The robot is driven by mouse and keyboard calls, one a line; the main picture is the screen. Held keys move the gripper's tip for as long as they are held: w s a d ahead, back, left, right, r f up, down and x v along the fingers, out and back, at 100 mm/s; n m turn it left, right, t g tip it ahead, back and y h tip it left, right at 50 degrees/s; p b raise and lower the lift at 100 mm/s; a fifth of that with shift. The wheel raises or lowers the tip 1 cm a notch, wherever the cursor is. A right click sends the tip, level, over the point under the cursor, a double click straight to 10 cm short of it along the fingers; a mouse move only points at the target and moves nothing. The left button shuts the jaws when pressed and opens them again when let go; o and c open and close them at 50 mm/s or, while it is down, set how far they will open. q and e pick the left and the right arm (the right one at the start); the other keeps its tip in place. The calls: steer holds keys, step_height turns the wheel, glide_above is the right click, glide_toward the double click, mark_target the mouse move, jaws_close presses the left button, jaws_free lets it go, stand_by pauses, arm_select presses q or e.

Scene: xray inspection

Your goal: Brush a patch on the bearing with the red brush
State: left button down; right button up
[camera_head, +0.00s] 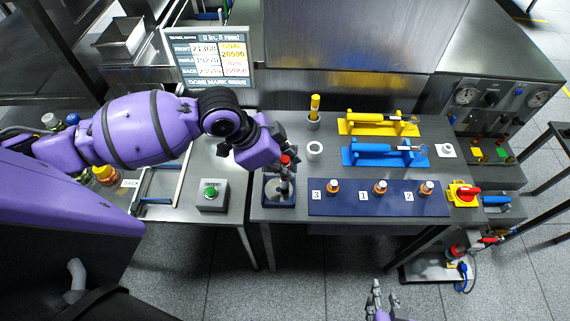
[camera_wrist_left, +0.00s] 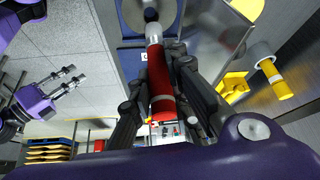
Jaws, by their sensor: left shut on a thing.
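My left gripper (camera_head: 287,168) is shut on the red brush (camera_wrist_left: 161,85), which has a red handle with white bands and a dark tip. Only the brush's red top (camera_head: 285,159) shows clearly in the head view. The brush points down over a dark blue square tray (camera_head: 279,205). In the wrist view its tip is over a shiny round metal part (camera_wrist_left: 170,12), which looks like the bearing. The gripper partly hides this part in the head view, and I cannot tell whether the tip touches it. My right gripper (camera_head: 383,296) is open and empty in front of the table.
Yellow (camera_head: 378,122) and blue (camera_head: 386,152) tools lie on stands. A blue mat (camera_head: 345,203) holds small parts labelled 3, 1, 2. A green-button box (camera_head: 209,195) is left of the tray.

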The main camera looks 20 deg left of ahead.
arm_select(q)
steer(key=shift+f, duration=0.35)
arm_select(e)
steer(key=shift+w+f, duration=0.1)
steer(key=shift+w, duration=0.05)
stand_by(0.3)
arm_select(q)
steer(key=shift+f, duration=0.3)
arm_select(e)
steer(key=shift+s+f, duration=0.15)
steer(key=shift+s, duration=0.05)
steer(key=shift+s, duration=0.15)
steer(key=shift+w+r, duration=0.4)
steer(key=shift+w, duration=0.15)
stand_by(0.5)
steer(key=shift+s, duration=0.15)
stand_by(0.6)
arm_select(q)
steer(key=shift+p, duration=0.3)
arm_select(e)
steer(key=shift+w+r, duration=0.45)
steer(key=shift+w, duration=0.05)
stand_by(0.5)
arm_select(q)
steer(key=shift+f, duration=0.1)
arm_select(e)
steer(key=shift+s, duration=0.2)
